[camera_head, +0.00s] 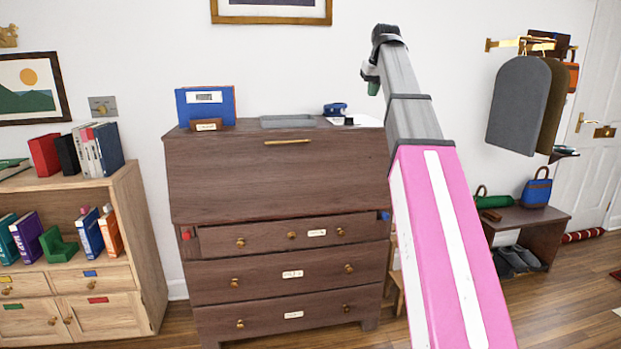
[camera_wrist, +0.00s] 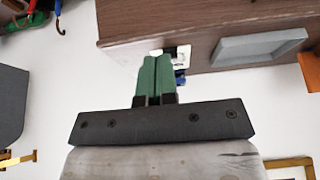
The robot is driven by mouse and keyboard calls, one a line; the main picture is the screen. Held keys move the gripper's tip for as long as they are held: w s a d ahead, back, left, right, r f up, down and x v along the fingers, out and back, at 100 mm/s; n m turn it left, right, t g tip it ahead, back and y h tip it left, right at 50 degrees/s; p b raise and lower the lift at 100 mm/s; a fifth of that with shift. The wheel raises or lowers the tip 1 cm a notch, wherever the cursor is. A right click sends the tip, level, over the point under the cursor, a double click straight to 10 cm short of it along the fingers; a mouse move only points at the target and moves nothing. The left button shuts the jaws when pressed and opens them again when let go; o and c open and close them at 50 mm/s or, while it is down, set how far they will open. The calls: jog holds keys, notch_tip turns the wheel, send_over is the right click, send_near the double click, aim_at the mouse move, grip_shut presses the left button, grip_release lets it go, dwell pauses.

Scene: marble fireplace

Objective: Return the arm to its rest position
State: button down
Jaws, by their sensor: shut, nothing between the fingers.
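My arm, pink and grey, reaches up and forward on the right of the head view. My gripper (camera_head: 373,86) is at its far end, high in front of the wall and above the right end of the bureau's top. In the wrist view the gripper's green fingers (camera_wrist: 154,78) are together with nothing between them. The brown wooden bureau (camera_head: 275,183) stands against the wall with its front flap closed. The arm hides part of the space right of the bureau.
A grey tray (camera_head: 288,121), a blue round item (camera_head: 335,109) and a blue book (camera_head: 206,106) are on the bureau. A bookshelf (camera_head: 140,240) stands left. Wooden floor shows at the lower right.

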jog(key=s+f+m+g, duration=0.1)
jog(key=s+f, duration=0.1)
jog(key=f, duration=1.7)
jog(key=s+f+g, duration=0.1)
jog(key=s+f, duration=0.1)
jog(key=f, duration=1.6)
jog(key=s+f+g, duration=0.1)
jog(key=s+f, duration=0.6)
jog(key=f, duration=0.3)
jog(key=s+a+f+g, duration=0.1)
jog(key=s+f, duration=0.6)
jog(key=f, duration=0.2)
jog(key=s+f+m+g+h, duration=0.1)
jog(key=s+f, duration=0.6)
jog(key=f, duration=0.3)
jog(key=shift+a+f, duration=0.25)
jog(key=shift+f, duration=0.05)
